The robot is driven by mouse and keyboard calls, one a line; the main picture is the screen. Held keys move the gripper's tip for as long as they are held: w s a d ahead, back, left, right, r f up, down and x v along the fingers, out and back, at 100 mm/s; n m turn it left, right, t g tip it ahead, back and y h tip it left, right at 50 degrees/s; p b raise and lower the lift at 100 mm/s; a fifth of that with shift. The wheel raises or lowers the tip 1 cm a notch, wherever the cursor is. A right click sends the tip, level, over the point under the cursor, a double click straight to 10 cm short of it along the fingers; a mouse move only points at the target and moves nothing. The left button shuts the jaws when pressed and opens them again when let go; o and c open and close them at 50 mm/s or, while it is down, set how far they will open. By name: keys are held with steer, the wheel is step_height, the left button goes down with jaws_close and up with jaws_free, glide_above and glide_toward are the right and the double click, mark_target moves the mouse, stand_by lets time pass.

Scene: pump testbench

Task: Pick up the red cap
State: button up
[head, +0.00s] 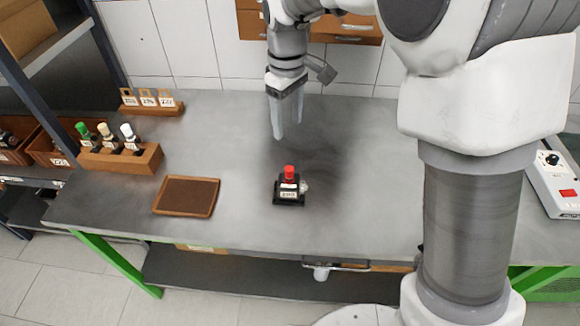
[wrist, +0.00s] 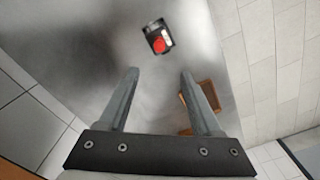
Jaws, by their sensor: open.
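The red cap (head: 289,170) sits on top of a small black device with a white label (head: 289,190), standing upright on the grey table. In the wrist view the red cap (wrist: 159,45) shows beyond the fingertips, a little above the middle of the gap. My gripper (head: 287,137) is open and empty. It hangs above the table, higher than the cap and apart from it. Its two fingers also show in the wrist view (wrist: 159,72), with nothing between them but bare table.
A shallow brown tray (head: 187,212) lies left of the device. A wooden block (head: 118,172) with green, cream and white-topped items stands further left, and a rack with numbered tags (head: 152,108) behind it. A white box with a red switch (head: 556,183) is at the right. Table around the device is clear.

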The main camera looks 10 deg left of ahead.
mark_target(289, 168)
step_height(289, 168, down, 15)
steer(key=shift+d+p, duration=0.1)
steer(key=shift+p, duration=0.3)
jaws_close()
stand_by(0.4)
